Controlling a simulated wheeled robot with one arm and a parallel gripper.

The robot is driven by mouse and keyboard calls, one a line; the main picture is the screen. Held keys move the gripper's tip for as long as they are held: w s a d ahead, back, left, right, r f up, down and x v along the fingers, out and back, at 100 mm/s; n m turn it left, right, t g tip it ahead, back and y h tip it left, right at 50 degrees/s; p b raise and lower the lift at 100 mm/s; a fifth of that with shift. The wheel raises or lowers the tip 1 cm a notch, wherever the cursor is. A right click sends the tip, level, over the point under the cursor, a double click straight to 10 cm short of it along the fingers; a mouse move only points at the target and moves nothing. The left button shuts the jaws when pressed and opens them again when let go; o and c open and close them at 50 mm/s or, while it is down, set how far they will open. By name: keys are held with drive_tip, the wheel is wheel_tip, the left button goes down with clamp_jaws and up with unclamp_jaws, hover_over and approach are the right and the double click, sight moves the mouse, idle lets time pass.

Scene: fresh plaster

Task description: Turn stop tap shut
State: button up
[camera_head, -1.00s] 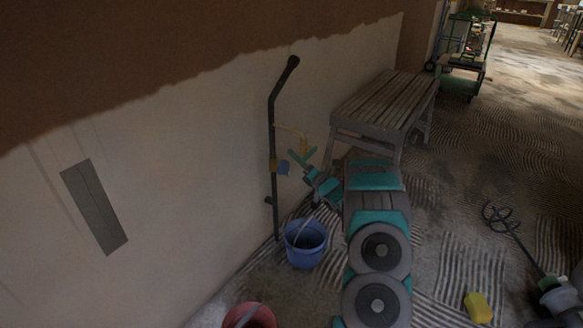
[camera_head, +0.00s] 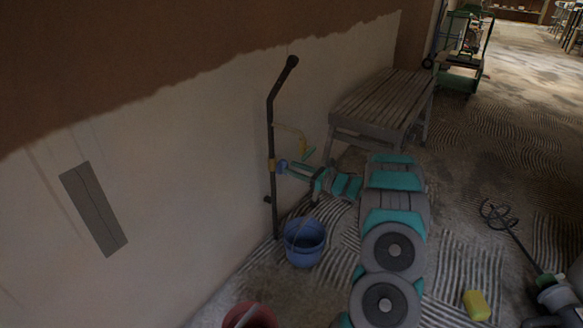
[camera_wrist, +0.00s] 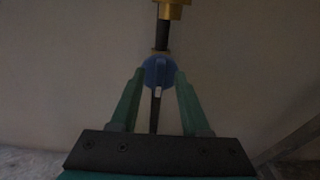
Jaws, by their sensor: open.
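The stop tap has a blue round handle (camera_head: 282,167) on a dark upright pipe (camera_head: 273,205) by the wall, beside a brass fitting (camera_head: 271,164). In the wrist view the blue handle (camera_wrist: 158,70) sits between the fingertips of my gripper (camera_wrist: 159,74), with a small pale mark below it. One green finger is on each side of it. My gripper (camera_head: 288,169) is open and reaches the handle from the right. I cannot tell whether the fingers touch it.
A yellowish bent spout (camera_head: 296,130) stands out above the tap. A blue bucket (camera_head: 305,245) is below, and a red bucket (camera_head: 262,316) is nearer. A slatted bench (camera_head: 375,105) stands behind my arm. A yellow block (camera_head: 477,305) and a mixer (camera_head: 510,228) lie at right.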

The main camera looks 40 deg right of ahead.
drive_tip(key=shift+w+a, duration=0.25)
drive_tip(key=shift+w, duration=0.4)
clamp_jaws()
